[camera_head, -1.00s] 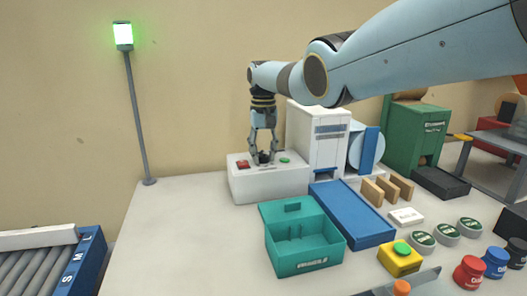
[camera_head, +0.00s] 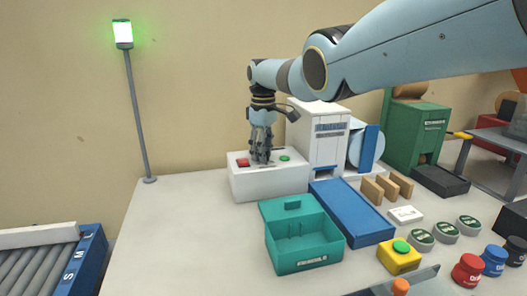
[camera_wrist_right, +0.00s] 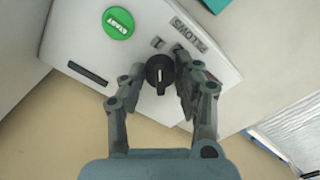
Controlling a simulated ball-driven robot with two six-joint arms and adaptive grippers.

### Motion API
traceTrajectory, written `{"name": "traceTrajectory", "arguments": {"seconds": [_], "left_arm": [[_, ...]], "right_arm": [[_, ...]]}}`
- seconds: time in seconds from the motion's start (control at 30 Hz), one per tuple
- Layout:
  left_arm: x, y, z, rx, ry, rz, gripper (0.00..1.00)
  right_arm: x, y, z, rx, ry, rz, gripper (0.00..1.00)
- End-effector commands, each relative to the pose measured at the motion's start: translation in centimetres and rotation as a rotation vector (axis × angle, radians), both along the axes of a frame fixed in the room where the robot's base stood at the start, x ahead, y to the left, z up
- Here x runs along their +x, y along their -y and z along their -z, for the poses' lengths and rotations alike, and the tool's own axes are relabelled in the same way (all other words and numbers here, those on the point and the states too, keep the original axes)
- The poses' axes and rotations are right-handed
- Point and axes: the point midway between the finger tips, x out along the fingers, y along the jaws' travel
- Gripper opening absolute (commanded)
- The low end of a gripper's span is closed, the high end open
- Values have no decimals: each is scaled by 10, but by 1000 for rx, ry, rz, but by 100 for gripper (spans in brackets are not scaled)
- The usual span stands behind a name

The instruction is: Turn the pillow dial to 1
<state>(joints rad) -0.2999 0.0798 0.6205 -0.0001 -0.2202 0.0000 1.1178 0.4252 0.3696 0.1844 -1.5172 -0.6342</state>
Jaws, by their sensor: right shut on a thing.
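The pillow dial (camera_wrist_right: 160,72) is a small round black knob with a white pointer mark, which points toward the bottom of the right wrist view. It sits on the top of a white control box (camera_head: 270,187), beside a partly covered label that reads like "PILLOWS". My right gripper (camera_head: 261,160) reaches down onto the box from above. In the right wrist view its two fingers (camera_wrist_right: 161,78) stand on either side of the dial, shut on it. In the head view the fingers hide the dial. The dial's number marks are not readable. My left gripper is not in view.
The box top also has a red button (camera_head: 242,162) and a green start button (camera_wrist_right: 118,23). A white machine (camera_head: 318,145) stands close at the right. The table left of the box is clear.

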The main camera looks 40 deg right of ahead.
Motion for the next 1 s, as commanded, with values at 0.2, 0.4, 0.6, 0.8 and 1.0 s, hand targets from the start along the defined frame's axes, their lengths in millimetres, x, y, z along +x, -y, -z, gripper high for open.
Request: {"name": "traceTrajectory", "arguments": {"seconds": [0.2, 0.4, 0.6, 0.8, 1.0], "left_arm": [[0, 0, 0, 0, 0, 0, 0], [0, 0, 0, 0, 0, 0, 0], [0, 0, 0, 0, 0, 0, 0], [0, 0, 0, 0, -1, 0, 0], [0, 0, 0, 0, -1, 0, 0]], "right_arm": [[1, -1, -1, 0, 4, -49, 0], [1, -1, -1, 0, 4, -61, 0], [1, 0, -1, 0, 3, -60, 0], [1, 0, -1, 1, 3, -59, 48], [0, 0, 0, 0, 1, -59, 55]]}}
